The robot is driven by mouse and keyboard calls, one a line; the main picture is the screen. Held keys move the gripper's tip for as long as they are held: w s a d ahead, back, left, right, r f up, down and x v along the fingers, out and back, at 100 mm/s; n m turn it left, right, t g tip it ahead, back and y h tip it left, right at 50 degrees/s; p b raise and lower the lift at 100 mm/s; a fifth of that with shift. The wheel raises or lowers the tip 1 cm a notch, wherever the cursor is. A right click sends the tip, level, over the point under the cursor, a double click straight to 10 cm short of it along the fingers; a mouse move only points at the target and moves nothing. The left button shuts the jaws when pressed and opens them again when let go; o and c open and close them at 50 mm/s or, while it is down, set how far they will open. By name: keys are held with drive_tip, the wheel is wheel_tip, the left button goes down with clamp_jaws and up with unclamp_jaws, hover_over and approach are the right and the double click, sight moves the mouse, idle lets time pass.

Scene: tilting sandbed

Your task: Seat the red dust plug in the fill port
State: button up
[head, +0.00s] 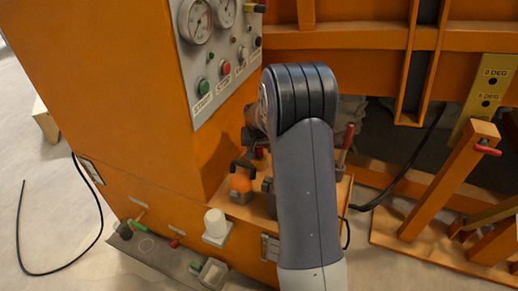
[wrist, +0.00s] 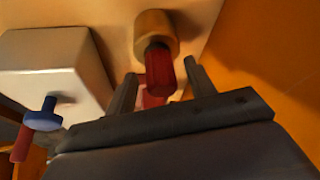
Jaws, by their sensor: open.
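In the wrist view the red plug (wrist: 160,70) sits with one end at the mouth of a round brass-coloured collar (wrist: 155,28), which looks like the fill port. How deep it sits cannot be told. My gripper (wrist: 162,84) is open, with one finger on each side of the plug and visible gaps between. A second red patch shows just below the plug, partly hidden by my gripper. In the head view my arm hides most of this spot; a small red piece (head: 259,153) shows under the wrist.
A pale block (wrist: 58,62) and a blue knob (wrist: 42,117) with a red part are at left in the wrist view.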

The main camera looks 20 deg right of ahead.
drive_tip(key=p+v, duration=0.1)
drive_tip(key=v, duration=0.8)
drive_tip(key=shift+a+r, duration=0.15)
drive_tip(key=shift+r, duration=0.15)
drive_tip(key=shift+f, duration=0.1)
drive_tip(key=b+x, duration=0.1)
drive_tip(key=x, duration=0.9)
drive_tip(key=shift+f, duration=0.25)
drive_tip(key=shift+w+r, duration=0.2)
drive_tip(key=shift+r, duration=0.3)
